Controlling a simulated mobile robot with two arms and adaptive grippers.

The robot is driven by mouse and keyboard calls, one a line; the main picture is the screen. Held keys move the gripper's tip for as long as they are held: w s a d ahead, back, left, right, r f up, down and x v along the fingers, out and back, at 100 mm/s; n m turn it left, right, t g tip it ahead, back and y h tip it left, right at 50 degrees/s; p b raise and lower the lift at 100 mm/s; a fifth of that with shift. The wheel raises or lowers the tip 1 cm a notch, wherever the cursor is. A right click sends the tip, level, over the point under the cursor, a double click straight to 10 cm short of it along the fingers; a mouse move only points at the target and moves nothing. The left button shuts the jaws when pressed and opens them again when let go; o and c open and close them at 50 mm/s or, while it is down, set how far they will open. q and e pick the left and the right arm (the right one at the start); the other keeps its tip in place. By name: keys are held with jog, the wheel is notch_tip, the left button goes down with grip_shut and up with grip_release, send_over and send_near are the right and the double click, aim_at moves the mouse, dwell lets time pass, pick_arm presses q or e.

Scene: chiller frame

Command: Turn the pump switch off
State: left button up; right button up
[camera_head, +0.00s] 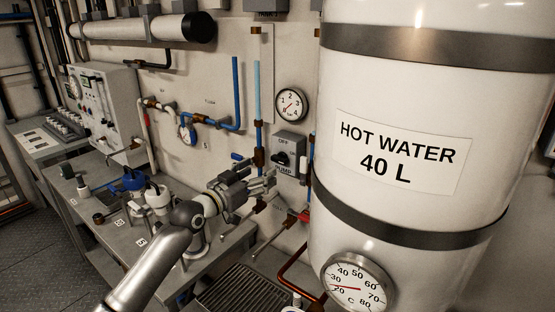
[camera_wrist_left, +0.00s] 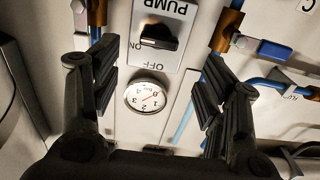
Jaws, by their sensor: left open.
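The pump switch (camera_head: 282,158) is a dark knob on a grey plate marked OFF and PUMP, on the wall left of the hot water tank. In the left wrist view the picture is upside down, and the knob (camera_wrist_left: 158,38) lies roughly crosswise, with ON beside its left end and OFF below it. My left gripper (camera_head: 270,183) is in front of the wall, just left of and below the switch plate. Its fingers (camera_wrist_left: 153,75) are spread open and empty, with the plate seen between them; they appear apart from the knob. My right gripper is not in view.
The white hot water tank (camera_head: 400,85) stands close on the right. A pressure gauge (camera_head: 291,104) is above the switch. Blue pipes (camera_head: 258,105) and brass fittings run left of the plate. A grey bench (camera_head: 120,235) with valves is below my left arm.

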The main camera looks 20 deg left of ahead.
aim_at(277, 161)
pick_arm(q)
jog(key=x, duration=0.4)
jog(key=shift+w+d+p, duration=0.15)
jog(key=shift+w+p, duration=0.1)
jog(key=shift+p, duration=0.1)
jog(key=x, duration=0.3)
jog(key=shift+f, duration=0.15)
jog(key=shift+w+d, duration=0.1)
jog(key=shift+w, duration=0.25)
jog(key=shift+c, duration=0.3)
jog(key=c, duration=1)
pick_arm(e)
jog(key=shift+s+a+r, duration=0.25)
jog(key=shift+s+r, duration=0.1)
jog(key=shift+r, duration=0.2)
